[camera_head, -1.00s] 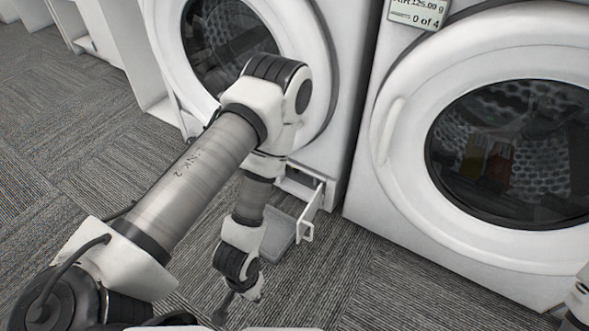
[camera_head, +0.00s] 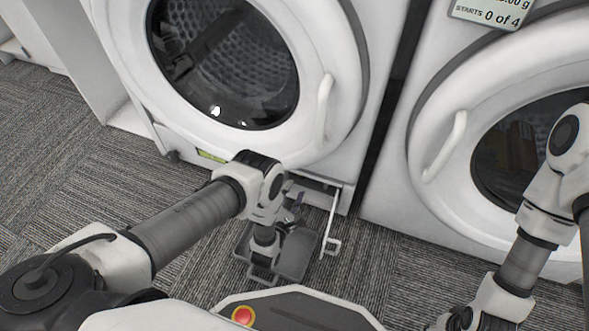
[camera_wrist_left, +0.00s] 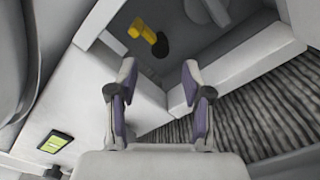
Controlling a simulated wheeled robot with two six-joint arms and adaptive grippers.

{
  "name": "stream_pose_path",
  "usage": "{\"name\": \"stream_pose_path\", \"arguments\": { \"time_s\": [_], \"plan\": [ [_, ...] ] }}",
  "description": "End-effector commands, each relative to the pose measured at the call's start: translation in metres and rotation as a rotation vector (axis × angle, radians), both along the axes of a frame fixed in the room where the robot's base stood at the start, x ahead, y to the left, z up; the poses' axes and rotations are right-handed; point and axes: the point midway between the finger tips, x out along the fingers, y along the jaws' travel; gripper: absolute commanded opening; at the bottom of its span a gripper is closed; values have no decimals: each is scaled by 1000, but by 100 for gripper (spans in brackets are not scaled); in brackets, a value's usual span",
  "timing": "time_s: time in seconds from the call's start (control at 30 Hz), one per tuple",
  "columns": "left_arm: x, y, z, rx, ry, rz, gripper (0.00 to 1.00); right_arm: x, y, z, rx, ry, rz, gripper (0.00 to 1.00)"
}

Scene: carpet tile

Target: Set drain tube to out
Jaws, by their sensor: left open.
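A yellow tube-like piece (camera_wrist_left: 142,30) with a dark round part beside it shows in the left wrist view, inside the open lower compartment of the left washing machine (camera_head: 352,120). I take it for the drain tube, and it sits beyond my fingertips, apart from them. In the head view my arm hides it. My left gripper (camera_wrist_left: 160,75) is open and empty, its purple-padded fingers pointing into the compartment. In the head view the left gripper (camera_head: 291,198) is low at the compartment, partly hidden. My right gripper is below the picture edge.
A white flap (camera_head: 332,222) stands open at the compartment's right side. A grey tray (camera_head: 296,255) lies on the carpet before the machine, under my left wrist. A second washing machine (camera_head: 395,185) stands to the right. Carpet at the left (camera_head: 60,150) is clear.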

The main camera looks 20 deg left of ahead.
Motion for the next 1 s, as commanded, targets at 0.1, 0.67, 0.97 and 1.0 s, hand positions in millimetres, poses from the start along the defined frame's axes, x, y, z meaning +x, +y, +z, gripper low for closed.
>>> {"name": "stream_pose_path", "arguments": {
  "time_s": [0.1, 0.67, 0.97, 1.0],
  "plan": [
    [22, -1, -5, 2, -3, 0, 50, 0, 0, -17, 0, -1, -3, 40],
    [70, -2, 0, 5, 4, 0, 46, 2, -1, -37, -1, -6, -8, 40],
    [70, -3, -1, 5, 5, -3, 0, 2, -1, -37, -1, -5, -8, 40],
    [70, -3, -1, 5, 5, -3, 0, 2, -1, -37, -1, -5, -8, 40]
  ]
}}
